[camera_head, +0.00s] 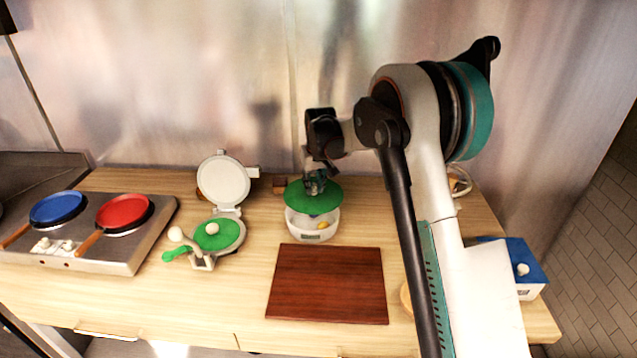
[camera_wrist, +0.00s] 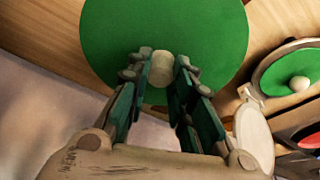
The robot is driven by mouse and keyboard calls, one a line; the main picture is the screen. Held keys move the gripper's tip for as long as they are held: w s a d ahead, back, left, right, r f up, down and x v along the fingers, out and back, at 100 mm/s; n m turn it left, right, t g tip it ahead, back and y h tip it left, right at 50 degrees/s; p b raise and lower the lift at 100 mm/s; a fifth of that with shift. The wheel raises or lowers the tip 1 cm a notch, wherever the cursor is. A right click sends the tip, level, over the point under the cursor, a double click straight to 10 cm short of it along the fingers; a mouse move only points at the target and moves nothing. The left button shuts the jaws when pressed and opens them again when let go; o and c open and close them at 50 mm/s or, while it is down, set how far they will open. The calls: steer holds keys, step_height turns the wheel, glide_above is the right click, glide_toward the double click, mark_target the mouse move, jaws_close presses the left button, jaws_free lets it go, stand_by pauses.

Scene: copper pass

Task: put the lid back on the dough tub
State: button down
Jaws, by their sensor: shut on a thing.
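A round green lid (camera_head: 328,199) with a pale knob hangs tilted over a white tub (camera_head: 312,234) behind the cutting board. The lid covers the tub's back part in the head view. The tub's front opening shows, with something yellow inside. My gripper (camera_head: 316,184) is above the lid. In the wrist view my gripper (camera_wrist: 162,72) is shut on the knob of the lid (camera_wrist: 205,30), a finger on each side. The tub is hidden in the wrist view. Whether the lid touches the tub's rim I cannot tell.
A reddish-brown cutting board (camera_head: 327,284) lies in front of the tub. Left stands an open round press (camera_head: 223,182) with a green disc (camera_head: 213,235) on it. Farther left, blue (camera_head: 57,209) and red (camera_head: 123,212) pans sit on a cooktop. A blue-topped box (camera_head: 522,262) is at right.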

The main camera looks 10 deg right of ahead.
steer(key=shift+w+f, duration=0.65)
steer(key=shift+w, duration=0.3)
step_height(320, 180, down, 6)
steer(key=b, duration=0.3)
steer(key=shift+f, duration=0.2)
steer(key=shift+f+b, duration=0.15)
steer(key=shift+b, duration=0.5)
stand_by(1.9)
steer(key=c, duration=0.9)
jaws_free()
steer(key=shift+o, duration=0.2)
steer(key=shift+s, duration=0.1)
